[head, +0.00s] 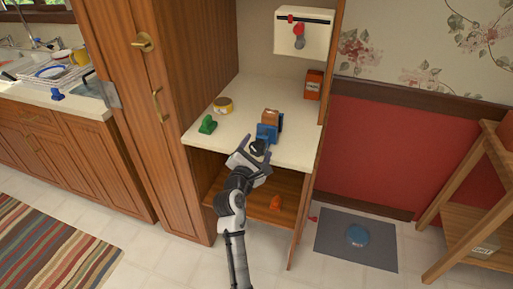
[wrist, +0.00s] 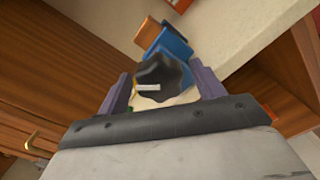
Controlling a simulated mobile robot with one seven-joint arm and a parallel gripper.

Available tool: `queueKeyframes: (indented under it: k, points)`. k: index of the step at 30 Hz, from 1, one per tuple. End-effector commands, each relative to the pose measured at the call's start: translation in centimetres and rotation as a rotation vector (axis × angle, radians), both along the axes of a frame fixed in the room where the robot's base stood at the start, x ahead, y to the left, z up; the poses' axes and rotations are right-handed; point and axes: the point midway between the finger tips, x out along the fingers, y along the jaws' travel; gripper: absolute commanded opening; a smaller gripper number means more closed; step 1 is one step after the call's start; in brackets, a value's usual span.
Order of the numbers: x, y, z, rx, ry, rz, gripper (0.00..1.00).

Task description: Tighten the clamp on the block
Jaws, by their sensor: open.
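The blue clamp (head: 267,131) stands on the cream counter (head: 229,148) near its front edge. A brown block (head: 271,117) sits at the clamp's back end. The clamp's black knob (head: 258,147) faces me. My gripper (head: 252,160) is at the counter's front edge, with its fingers pointing at the knob. In the wrist view the black knob (wrist: 160,82) lies between my two purple fingers (wrist: 162,92), which are apart on either side of it. The blue clamp body (wrist: 168,45) and the brown block (wrist: 150,29) show behind it. Whether the fingers touch the knob is unclear.
A green object (head: 208,125) and a yellow round item (head: 223,105) are on the counter to the left. An orange box (head: 314,84) stands at the back right. A tall wooden cabinet (head: 186,90) borders the left. An orange item (head: 276,202) is on the lower shelf.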

Motion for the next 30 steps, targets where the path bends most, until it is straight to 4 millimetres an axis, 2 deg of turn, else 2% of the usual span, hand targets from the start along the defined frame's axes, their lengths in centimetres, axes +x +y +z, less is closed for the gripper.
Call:
queueKeyframes:
  k: [8,18,19,30]
  points:
    - [0.15,-0.07,0.0,0.001,0.0,0.0,0.68]
    - [0.12,-0.05,-0.01,0.0,0.0,0.0,0.24]
    - [0.12,-0.05,-0.01,0.0,0.0,0.0,0.23]
    - [0.12,-0.02,-0.07,0.069,-0.023,0.0,0.23]
